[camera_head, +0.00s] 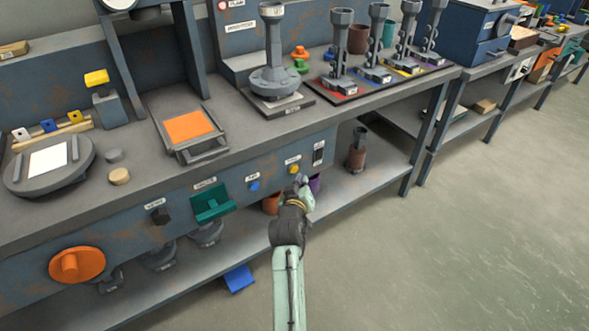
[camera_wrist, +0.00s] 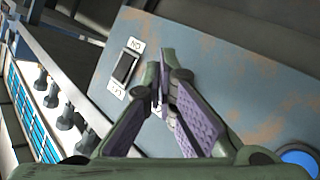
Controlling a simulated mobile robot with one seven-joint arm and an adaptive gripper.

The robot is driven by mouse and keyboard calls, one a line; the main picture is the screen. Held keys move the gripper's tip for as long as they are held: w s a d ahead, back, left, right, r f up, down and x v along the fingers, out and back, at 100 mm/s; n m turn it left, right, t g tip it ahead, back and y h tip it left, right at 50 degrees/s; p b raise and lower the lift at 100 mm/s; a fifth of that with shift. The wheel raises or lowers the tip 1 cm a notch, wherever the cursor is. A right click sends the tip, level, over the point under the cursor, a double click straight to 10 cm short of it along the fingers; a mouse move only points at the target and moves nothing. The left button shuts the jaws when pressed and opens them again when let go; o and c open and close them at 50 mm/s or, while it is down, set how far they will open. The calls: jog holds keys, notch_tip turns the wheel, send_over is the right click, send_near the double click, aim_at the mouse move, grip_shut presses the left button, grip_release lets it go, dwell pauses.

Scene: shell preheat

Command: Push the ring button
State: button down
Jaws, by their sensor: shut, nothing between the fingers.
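The front panel (camera_head: 225,190) of the bench carries a yellow button (camera_head: 293,169) and a blue button (camera_head: 254,186), each under a small white label too small to read. I cannot tell from the labels which is the ring button. My gripper (camera_head: 300,180) is shut and empty, in front of the panel just below and right of the yellow button. In the wrist view the fingertips (camera_wrist: 164,62) meet and point at the panel. The blue button (camera_wrist: 299,162) shows at lower right. The yellow button is not visible there, likely behind the fingers. Contact cannot be told.
A black rocker switch (camera_head: 318,153) is right of the yellow button; its labels show in the wrist view (camera_wrist: 125,67). A green holder (camera_head: 212,204) and an orange knob (camera_head: 77,264) are further left. The lower shelf holds several pots. Floor at right is clear.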

jog(key=shift+s+d+p, duration=0.35)
jog(key=shift+s+d, duration=0.3)
jog(key=shift+s, duration=0.2)
jog(key=shift+s+d+p, duration=0.35)
jog(key=shift+s+d, duration=0.25)
jog(key=shift+s, duration=0.25)
